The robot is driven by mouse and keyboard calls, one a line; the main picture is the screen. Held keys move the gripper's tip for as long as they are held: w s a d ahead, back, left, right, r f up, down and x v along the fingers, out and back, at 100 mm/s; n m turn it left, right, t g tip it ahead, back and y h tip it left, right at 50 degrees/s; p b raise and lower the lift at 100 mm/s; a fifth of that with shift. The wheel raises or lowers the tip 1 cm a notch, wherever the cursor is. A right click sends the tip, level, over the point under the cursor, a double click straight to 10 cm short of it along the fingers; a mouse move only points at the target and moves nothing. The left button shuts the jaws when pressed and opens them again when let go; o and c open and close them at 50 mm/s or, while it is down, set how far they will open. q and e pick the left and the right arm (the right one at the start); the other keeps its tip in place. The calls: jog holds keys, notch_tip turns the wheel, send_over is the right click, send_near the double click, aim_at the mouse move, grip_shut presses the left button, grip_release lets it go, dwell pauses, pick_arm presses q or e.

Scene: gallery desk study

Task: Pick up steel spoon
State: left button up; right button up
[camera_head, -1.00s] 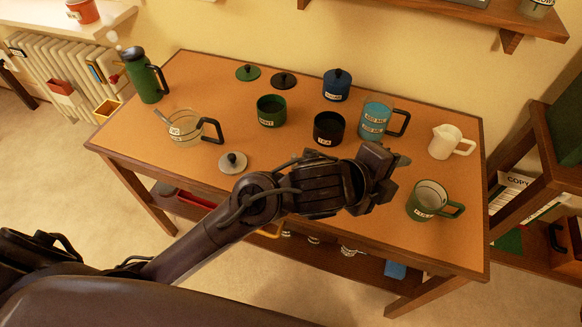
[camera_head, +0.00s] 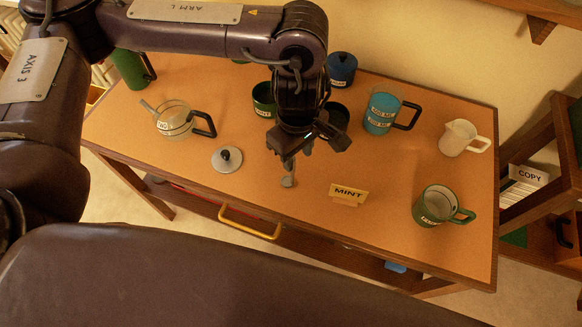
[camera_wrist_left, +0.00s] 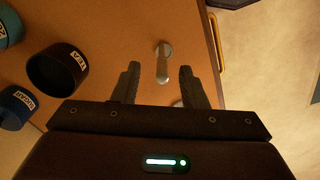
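The steel spoon (camera_head: 288,181) lies on the desk near its front edge, just below my left gripper (camera_head: 294,152) in the head view. In the left wrist view the spoon (camera_wrist_left: 163,64) shows between and slightly beyond the two fingertips of my left gripper (camera_wrist_left: 159,70). The left fingers are apart, with nothing between them that I can see being held. Part of the spoon is hidden by the gripper in the head view. My right gripper is in neither view.
On the desk (camera_head: 390,245) stand a MINT sign (camera_head: 348,194), a grey lid (camera_head: 227,159), a glass teapot (camera_head: 174,120), a green mug (camera_head: 436,206), a blue mug (camera_head: 381,112) and a white jug (camera_head: 460,138). A black TEA pot (camera_wrist_left: 58,70) is near the gripper.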

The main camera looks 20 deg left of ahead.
pick_arm(q)
jog(key=shift+a+f, duration=0.25)
jog(key=shift+w+a+f+p, duration=0.1)
jog(key=shift+a+f+p, duration=0.15)
jog(key=shift+f, duration=1.5)
jog(key=shift+w+a+f+p, duration=0.1)
jog(key=shift+f+p, duration=0.1)
jog(key=shift+f, duration=1.55)
grip_shut()
